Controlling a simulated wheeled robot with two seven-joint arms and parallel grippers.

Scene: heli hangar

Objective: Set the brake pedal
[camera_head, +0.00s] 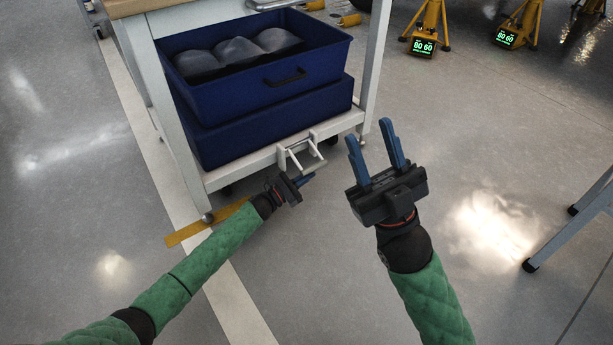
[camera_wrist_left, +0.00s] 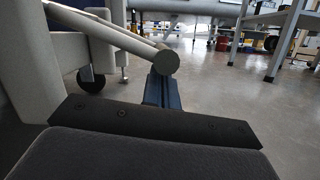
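The brake pedal (camera_head: 302,158) is a pale bar frame at the front edge of the cart's lower shelf. In the left wrist view its bar (camera_wrist_left: 130,42) comes in from the upper left and ends in a round cap, just at the blue fingers. My left gripper (camera_head: 308,179) is just below and in front of the pedal. In the left wrist view its fingers (camera_wrist_left: 162,92) stand together at the middle of the palm, shut, with nothing seen between them. I cannot tell whether they touch the bar. My right gripper (camera_head: 374,145) is open and empty, right of the pedal.
The cart (camera_head: 347,121) has a white frame, casters and two stacked blue bins (camera_head: 262,85). A yellow floor strip (camera_head: 190,234) lies by its front left leg. Yellow stands (camera_head: 428,22) are at the back right, and a grey leg frame (camera_head: 560,235) at right. The floor between is clear.

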